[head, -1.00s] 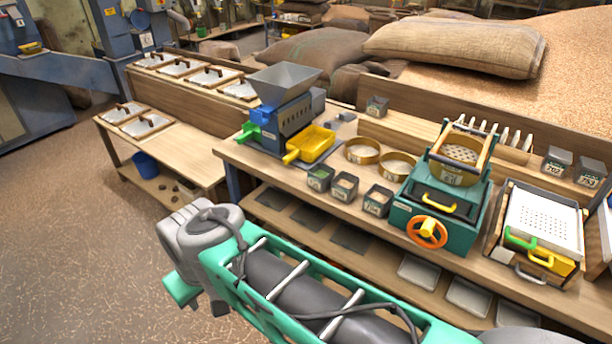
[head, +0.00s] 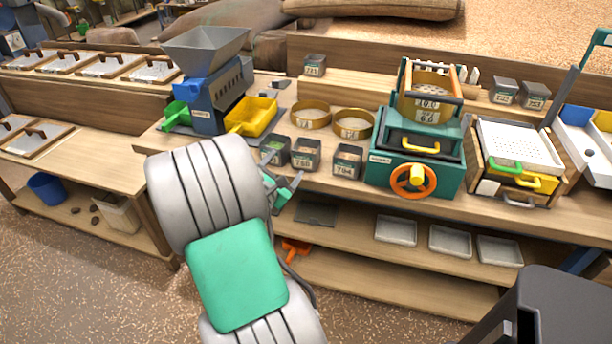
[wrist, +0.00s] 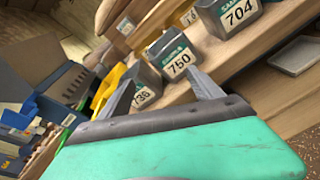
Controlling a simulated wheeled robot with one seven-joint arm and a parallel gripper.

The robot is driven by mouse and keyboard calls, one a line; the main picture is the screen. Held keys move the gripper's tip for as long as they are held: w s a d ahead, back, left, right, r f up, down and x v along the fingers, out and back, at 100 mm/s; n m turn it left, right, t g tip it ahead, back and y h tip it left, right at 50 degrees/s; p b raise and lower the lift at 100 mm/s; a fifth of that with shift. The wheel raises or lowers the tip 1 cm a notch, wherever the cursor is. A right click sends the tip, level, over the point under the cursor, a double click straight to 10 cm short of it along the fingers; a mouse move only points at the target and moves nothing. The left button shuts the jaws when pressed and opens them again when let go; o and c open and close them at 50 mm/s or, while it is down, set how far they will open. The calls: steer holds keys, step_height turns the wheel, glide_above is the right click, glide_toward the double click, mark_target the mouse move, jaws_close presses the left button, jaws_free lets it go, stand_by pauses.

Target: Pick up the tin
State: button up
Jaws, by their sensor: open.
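Three small grey open-topped tins stand in a row near the bench's front edge. They are tin 736 (wrist: 146,78), tin 750 (head: 306,156) and tin 704 (head: 347,163); tins 750 (wrist: 170,52) and 704 (wrist: 228,14) also show in the wrist view. My gripper (head: 284,187) is open and empty, just in front of the row and partly hidden by my arm in the head view. In the wrist view its fingers (wrist: 163,88) point toward tins 736 and 750; the left finger overlaps tin 736. I cannot tell whether it touches.
A blue mill (head: 215,95) with a yellow tray (head: 252,116) stands left of the tins. Two brass sieves (head: 311,116) lie behind them. A teal machine (head: 415,160) with an orange wheel stands right. Another tin (head: 315,66) sits on the raised shelf. A lower shelf (head: 390,262) runs below.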

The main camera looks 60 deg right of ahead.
mark_target(310, 143)
steer(key=s+d+n, duration=0.1)
steer(key=n, duration=0.1)
steer(key=s+d+n+h, duration=0.1)
steer(key=n, duration=0.1)
steer(key=s+d+f+n+h, duration=0.1)
steer(key=n, duration=0.1)
steer(key=shift+d+f+t+b, duration=0.1)
steer(key=shift+d+t+b, duration=0.15)
steer(key=shift+t+b, duration=0.05)
steer(key=d, duration=0.4)
steer(key=w+d+p, duration=0.1)
steer(key=d, duration=0.2)
steer(key=shift+r, duration=0.4)
steer(key=shift+w, duration=0.1)
steer(key=shift+c, duration=0.5)
steer(key=c, duration=1.1)
steer(key=shift+r, duration=0.1)
